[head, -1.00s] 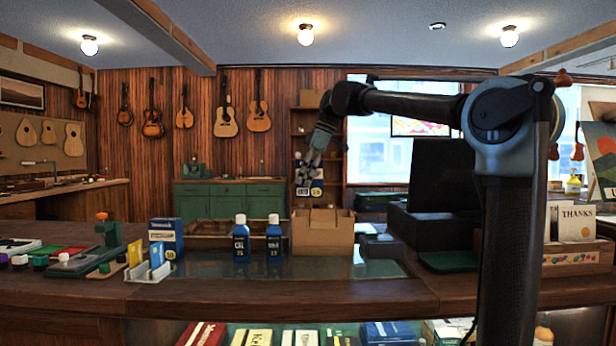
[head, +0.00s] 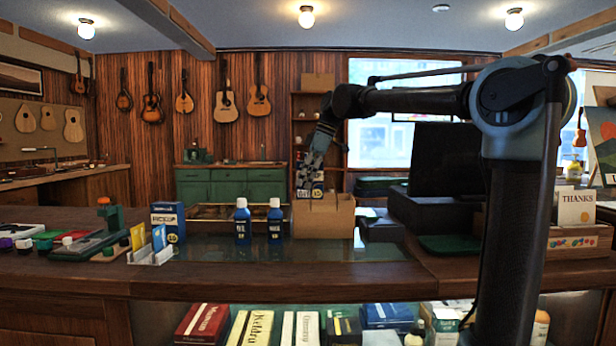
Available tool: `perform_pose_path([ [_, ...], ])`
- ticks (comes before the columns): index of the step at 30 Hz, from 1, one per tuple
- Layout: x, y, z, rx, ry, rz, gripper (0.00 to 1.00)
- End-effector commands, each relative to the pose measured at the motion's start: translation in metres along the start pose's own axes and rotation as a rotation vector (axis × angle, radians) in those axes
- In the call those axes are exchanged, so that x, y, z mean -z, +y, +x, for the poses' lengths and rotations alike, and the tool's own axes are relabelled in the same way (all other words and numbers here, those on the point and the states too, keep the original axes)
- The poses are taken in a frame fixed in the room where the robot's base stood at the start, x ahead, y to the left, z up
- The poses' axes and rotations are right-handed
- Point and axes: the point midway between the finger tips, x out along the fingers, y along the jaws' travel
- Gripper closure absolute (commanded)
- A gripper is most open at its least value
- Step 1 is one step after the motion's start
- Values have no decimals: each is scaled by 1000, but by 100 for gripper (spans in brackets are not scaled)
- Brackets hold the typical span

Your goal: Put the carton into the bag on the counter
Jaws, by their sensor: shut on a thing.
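A small blue and white carton (head: 310,188) with a yellow mark is held upright in my gripper (head: 306,176). The gripper is shut on it, seen small and from afar, so its fingers are hard to make out. The brown paper bag (head: 323,220) stands open on the wooden counter (head: 260,284), below the carton. The carton's lower end is at the bag's top rim, over its left half. I cannot tell whether its bottom is inside the opening. The bag's inside is hidden.
Two blue bottles (head: 243,221) stand just left of the bag. A blue and white box (head: 168,222) and a card holder (head: 152,253) are farther left. A dark monitor (head: 440,177) and a green pad (head: 448,244) are to the right.

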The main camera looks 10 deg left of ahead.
Motion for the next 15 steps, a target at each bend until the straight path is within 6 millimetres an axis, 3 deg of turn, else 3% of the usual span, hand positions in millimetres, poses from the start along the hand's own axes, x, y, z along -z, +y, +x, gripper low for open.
perform_pose_path([
  [15,-12,1,27,-1,0,2,90],
])
